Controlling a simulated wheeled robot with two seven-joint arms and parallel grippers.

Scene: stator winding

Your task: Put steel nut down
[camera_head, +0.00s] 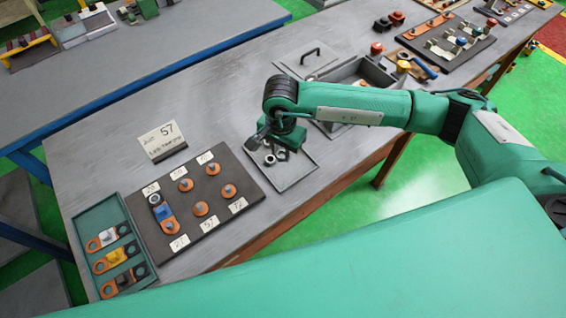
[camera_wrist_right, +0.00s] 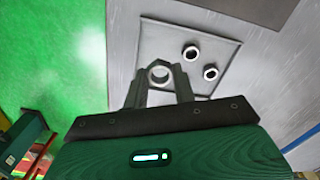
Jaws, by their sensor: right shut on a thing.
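My right gripper (camera_head: 258,143) is over the flat grey tray (camera_head: 296,172) on the table. In the wrist view, the right gripper (camera_wrist_right: 160,78) is shut on a steel nut (camera_wrist_right: 159,73), a ring-shaped piece between the two fingertips. Two other steel nuts, one nearer the tray's middle (camera_wrist_right: 190,52) and one beside it (camera_wrist_right: 210,72), lie on the tray (camera_wrist_right: 226,46). How high the held nut is above the tray I cannot tell. My left gripper is not in view.
Left of the tray is a dark board (camera_head: 232,205) with several orange terminals and number labels. A card reading 57 (camera_head: 162,141) stands behind it. A green tray (camera_head: 84,222) of colored lugs lies at the left. An open grey box (camera_head: 378,75) stands behind my right arm.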

